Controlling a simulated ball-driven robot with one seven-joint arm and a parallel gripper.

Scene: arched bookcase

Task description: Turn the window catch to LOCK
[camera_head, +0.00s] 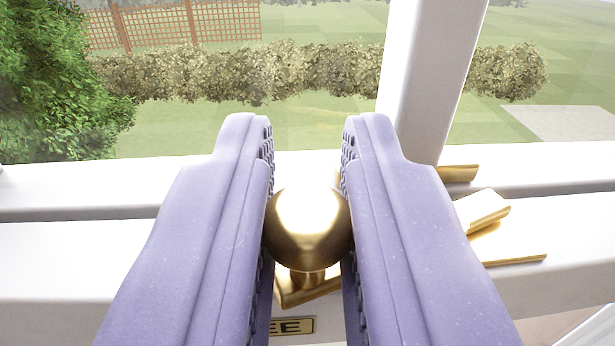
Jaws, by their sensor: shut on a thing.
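My gripper (306,150) has two pale purple fingers, one on each side of a round brass knob. It is shut on this knob of the window catch (308,228), near the middle of the camera view. A short brass stem and part of a brass lever or base show under the knob. Brass keeper pieces (485,210) are on the white frame to the right, partly behind the right finger. No LOCK marking is visible.
The white window sash rail (80,185) runs across behind the gripper. A white upright bar (430,75) rises at right of centre. Hedge, bush, lawn and a trellis fence lie outside beyond the glass. The lower left frame is bare.

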